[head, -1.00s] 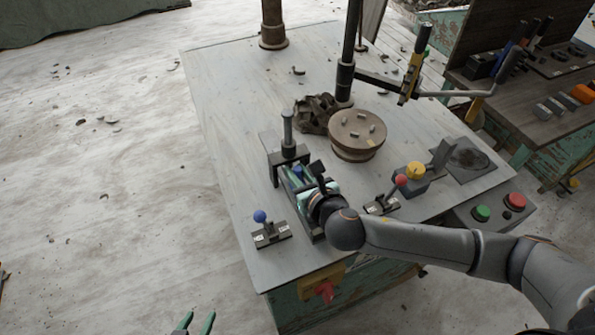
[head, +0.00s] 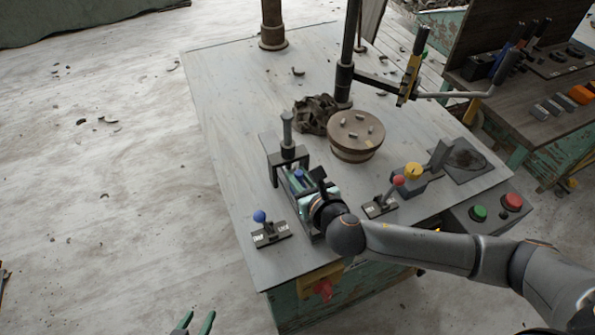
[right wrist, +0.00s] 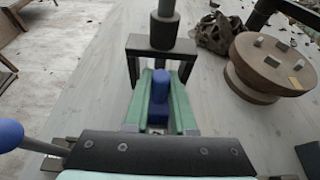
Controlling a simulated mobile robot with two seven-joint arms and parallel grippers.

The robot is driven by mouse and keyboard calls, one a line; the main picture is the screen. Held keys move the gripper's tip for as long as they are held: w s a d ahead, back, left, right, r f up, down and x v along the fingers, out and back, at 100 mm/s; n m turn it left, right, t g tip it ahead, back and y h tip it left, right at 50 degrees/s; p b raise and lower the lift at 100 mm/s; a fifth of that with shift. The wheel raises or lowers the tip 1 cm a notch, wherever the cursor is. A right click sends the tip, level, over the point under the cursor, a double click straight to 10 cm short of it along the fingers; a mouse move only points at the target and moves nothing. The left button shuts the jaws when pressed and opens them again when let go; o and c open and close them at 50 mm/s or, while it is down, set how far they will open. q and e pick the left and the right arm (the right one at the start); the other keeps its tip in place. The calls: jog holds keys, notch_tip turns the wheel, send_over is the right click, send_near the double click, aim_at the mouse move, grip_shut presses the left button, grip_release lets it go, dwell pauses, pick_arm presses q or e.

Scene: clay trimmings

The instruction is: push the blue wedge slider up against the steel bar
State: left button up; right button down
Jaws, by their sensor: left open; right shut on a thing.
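The blue wedge slider (right wrist: 157,98) sits between the green fingers of my right gripper (right wrist: 158,105), which is shut on it. In the head view only a little of the slider (head: 299,175) shows, and the right gripper (head: 303,180) and its wrist hide the rest. Just beyond the fingers stands a dark gate-shaped frame (right wrist: 188,43) with a grey post through it. I cannot tell which part is the steel bar, or whether the slider touches it. My left gripper (head: 197,322) is open and empty at the bottom edge, off the table.
A blue-knobbed lever (head: 260,216) stands left of the right gripper, and a red-knobbed lever (head: 398,181) to its right. A round wheel (head: 356,134) with clay pieces stands behind. A yellow knob (head: 413,170) and green and red buttons are further right. The table's left part is clear.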

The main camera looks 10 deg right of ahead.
jog(key=s+p, duration=0.1)
jog(key=s, duration=0.1)
jog(key=s+d+p, duration=0.1)
jog(key=s, duration=0.1)
jog(key=shift+s+r, duration=0.15)
pick_arm(q)
jog(key=r, duration=0.1)
jog(key=s+r, duration=0.1)
jog(key=r, duration=0.1)
jog(key=shift+d, duration=0.1)
pick_arm(e)
jog(key=shift+a+f, duration=0.1)
jog(key=shift+f, duration=0.15)
jog(key=c, duration=1)
grip_release()
jog(key=shift+r, duration=0.1)
pick_arm(q)
jog(key=shift+r, duration=0.1)
